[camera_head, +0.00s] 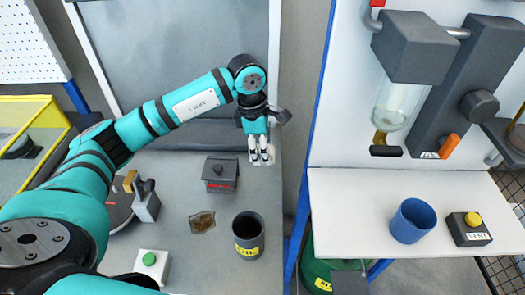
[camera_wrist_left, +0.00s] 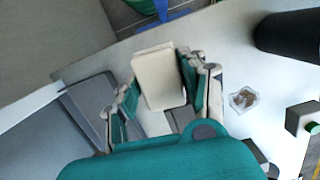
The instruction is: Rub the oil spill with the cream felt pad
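The oil spill (camera_head: 202,222) is a small brown patch on the grey bench in the head view. It also shows in the left wrist view (camera_wrist_left: 244,98), right of the fingers. The cream felt pad (camera_wrist_left: 158,78) is a pale block between the fingers of my left gripper (camera_wrist_left: 165,82) in the left wrist view. In the head view my left gripper (camera_head: 259,157) points down near the bench's right edge, with little of the pad (camera_head: 271,151) showing around it. I cannot tell whether the fingers press on the pad. My right gripper is not in view.
A dark cup (camera_head: 249,235) with a yellow label and a small grey box (camera_head: 220,174) stand near the spill. A green button box (camera_head: 152,266) is at lower left. A gap separates this bench from a white table (camera_head: 350,215) holding a blue cup (camera_head: 411,221).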

